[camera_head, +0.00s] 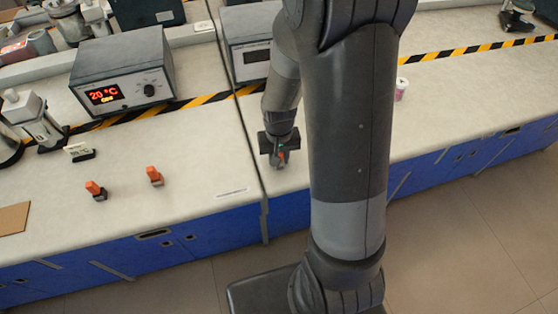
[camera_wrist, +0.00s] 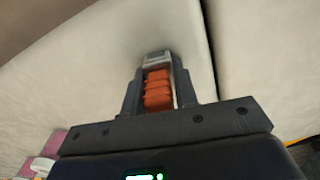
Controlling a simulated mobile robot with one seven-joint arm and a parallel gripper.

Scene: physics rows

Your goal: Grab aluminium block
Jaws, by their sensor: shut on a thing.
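The thing I take as the aluminium block is a light grey metal piece (camera_wrist: 156,58) with an orange ribbed part (camera_wrist: 158,92). It sits between the fingers of my gripper (camera_wrist: 157,72) in the wrist view. My gripper is shut on it. In the head view, my gripper (camera_head: 278,158) points down over the front part of the counter, right of the seam, and a bit of orange shows at it. The fingers hide part of the piece. I cannot tell whether it touches the counter.
Two small orange-topped pieces stand on the left counter (camera_head: 205,160), one nearer (camera_head: 95,190) and one farther (camera_head: 155,176). A grey box with a "20 °C" display (camera_head: 123,80) stands behind them. A small white-pink container (camera_head: 401,89) stands to the right of my arm.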

